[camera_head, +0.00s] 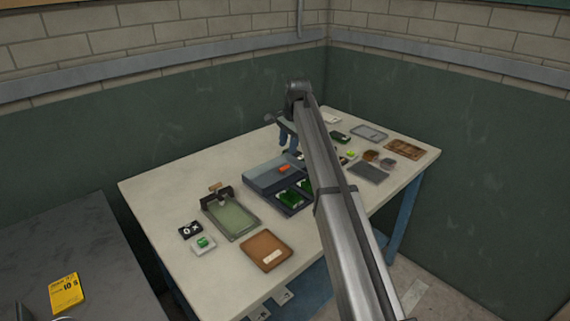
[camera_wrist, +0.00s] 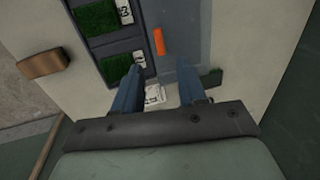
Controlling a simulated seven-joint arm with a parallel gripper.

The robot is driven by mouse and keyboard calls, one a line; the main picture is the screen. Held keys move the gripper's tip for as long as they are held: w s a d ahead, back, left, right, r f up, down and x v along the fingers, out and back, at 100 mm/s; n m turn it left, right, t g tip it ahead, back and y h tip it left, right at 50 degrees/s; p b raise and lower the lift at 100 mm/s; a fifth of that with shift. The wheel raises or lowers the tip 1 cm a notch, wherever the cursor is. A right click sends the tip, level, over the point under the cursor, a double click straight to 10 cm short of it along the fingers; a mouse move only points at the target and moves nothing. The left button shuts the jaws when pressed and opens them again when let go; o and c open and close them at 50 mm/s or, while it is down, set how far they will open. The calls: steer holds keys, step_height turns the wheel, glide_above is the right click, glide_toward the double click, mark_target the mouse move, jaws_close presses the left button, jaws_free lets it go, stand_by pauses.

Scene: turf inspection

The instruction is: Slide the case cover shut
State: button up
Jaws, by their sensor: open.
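The case (camera_head: 288,208) is a dark blue-grey tray near the middle of the table, partly hidden by my arm in the head view. Its grey cover (camera_head: 262,175) lies over the back part and carries an orange handle (camera_head: 284,169). Green turf squares show uncovered in the front part. In the wrist view the cover (camera_wrist: 193,30) is right of the case's turf compartments (camera_wrist: 98,29), with the orange handle (camera_wrist: 159,42) at its left side. My gripper (camera_wrist: 159,72) is open and empty, its two blue fingers spread on either side of the handle's line, apart from the handle.
A green tray with a clip (camera_head: 230,217), a brown board (camera_head: 266,250) and small tiles (camera_head: 190,230) lie on the left half of the table. Several small trays and samples, including a grey one (camera_head: 369,172), lie on the right. The table's back left is clear.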

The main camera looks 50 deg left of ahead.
mark_target(284, 167)
steer(key=f, duration=0.3)
steer(key=a+f, duration=0.1)
steer(key=f, duration=0.5)
steer(key=shift+a, duration=0.35)
jaws_close()
